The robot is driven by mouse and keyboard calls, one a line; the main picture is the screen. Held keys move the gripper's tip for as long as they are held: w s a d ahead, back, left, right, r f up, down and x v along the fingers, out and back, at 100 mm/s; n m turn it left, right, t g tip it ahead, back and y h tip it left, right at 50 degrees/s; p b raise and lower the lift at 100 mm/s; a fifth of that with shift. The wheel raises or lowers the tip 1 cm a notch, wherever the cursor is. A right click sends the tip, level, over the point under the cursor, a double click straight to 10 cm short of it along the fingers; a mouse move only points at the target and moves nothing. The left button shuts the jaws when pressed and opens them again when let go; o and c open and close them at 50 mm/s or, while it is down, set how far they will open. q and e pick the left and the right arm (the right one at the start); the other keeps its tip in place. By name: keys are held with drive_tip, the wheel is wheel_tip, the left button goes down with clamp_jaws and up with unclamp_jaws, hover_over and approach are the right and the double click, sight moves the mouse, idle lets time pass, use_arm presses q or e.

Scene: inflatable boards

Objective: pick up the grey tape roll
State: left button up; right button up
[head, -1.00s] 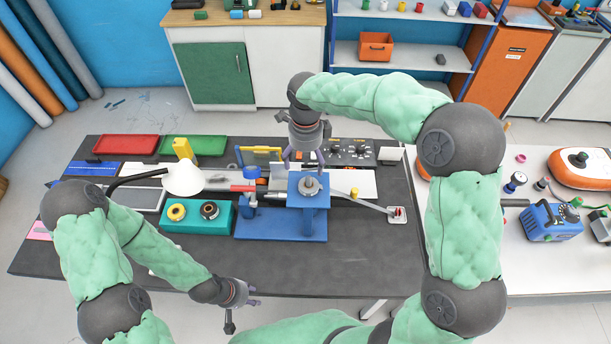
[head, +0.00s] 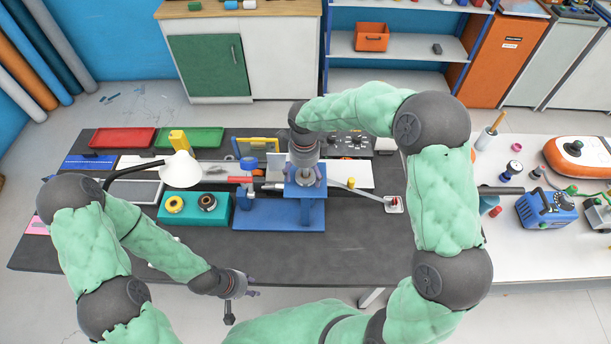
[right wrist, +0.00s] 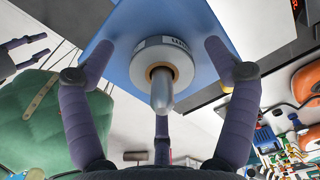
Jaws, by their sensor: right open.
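The grey tape roll (right wrist: 174,54) is a pale ring with a tan core around a pointed metal spindle, on a blue block (right wrist: 140,68) in the right wrist view. In the head view, the roll (head: 304,180) sits on the blue stand (head: 290,192), mostly hidden by my right gripper (head: 305,183). The right gripper is open, its fingers (right wrist: 160,66) spread around the roll with gaps on both sides. My left gripper (head: 252,293) is at the table's front edge, away from the roll. Its fingers (right wrist: 38,48) look apart in the right wrist view.
A teal holder (head: 190,217) with a yellow roll (head: 174,204) and a dark roll (head: 207,202) stands left of the blue stand. A white lamp (head: 181,171) is behind it. A metal lever (head: 368,194) extends right of the stand. The table's front (head: 330,262) is clear.

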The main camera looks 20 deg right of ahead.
drive_tip(key=c, duration=1.2)
drive_tip(key=shift+c, duration=0.2)
